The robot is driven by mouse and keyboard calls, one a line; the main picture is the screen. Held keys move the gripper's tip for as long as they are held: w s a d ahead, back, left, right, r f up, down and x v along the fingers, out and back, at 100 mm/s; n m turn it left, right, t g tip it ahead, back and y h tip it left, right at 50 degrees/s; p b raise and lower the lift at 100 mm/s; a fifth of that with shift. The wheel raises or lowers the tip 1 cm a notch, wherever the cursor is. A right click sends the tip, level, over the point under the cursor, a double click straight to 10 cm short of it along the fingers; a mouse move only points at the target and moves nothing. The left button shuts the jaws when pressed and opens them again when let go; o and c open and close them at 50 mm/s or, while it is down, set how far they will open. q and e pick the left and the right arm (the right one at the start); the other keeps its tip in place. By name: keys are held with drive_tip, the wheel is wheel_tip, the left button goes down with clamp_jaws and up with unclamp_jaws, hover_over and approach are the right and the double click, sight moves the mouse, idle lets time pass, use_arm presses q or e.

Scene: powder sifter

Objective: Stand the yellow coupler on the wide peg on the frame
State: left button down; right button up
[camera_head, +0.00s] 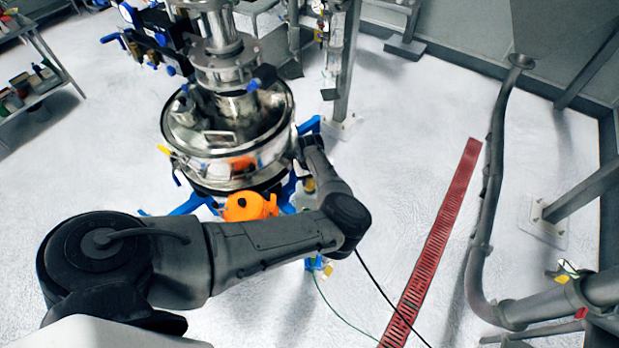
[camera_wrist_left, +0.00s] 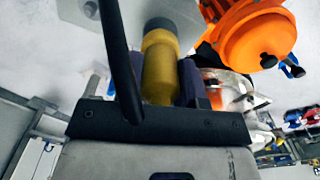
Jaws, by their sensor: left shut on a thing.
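The yellow coupler (camera_wrist_left: 160,72) is a yellow cylinder with a grey end, seen in the left wrist view. My left gripper (camera_wrist_left: 161,88) is shut on it, with a dark finger on either side. In the head view my left arm reaches across to the right side of the sifter. Its gripper there is small and partly hidden by my own arm. The blue frame (camera_head: 190,205) shows under the sifter in the head view. I cannot make out the wide peg in either view. My right gripper is not in view.
The steel sifter (camera_head: 228,160) stands close to my arm, with an orange motor (camera_head: 250,207) low on its front. The motor also shows in the left wrist view (camera_wrist_left: 258,40). A red floor grate (camera_head: 437,235) and a grey pipe (camera_head: 485,215) lie to the right. Open floor lies between.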

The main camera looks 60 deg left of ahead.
use_arm(q)
drive_tip(key=shift+p, duration=0.3)
drive_tip(key=shift+f+b, duration=0.5)
drive_tip(key=shift+f, duration=0.3)
idle(0.6)
drive_tip(key=c, duration=0.7)
unclamp_jaws()
wheel_tip(320, 180, up, 12)
drive_tip(key=shift+r+b, duration=0.2)
drive_tip(key=shift+b, duration=0.75)
drive_tip(key=shift+r, duration=0.75)
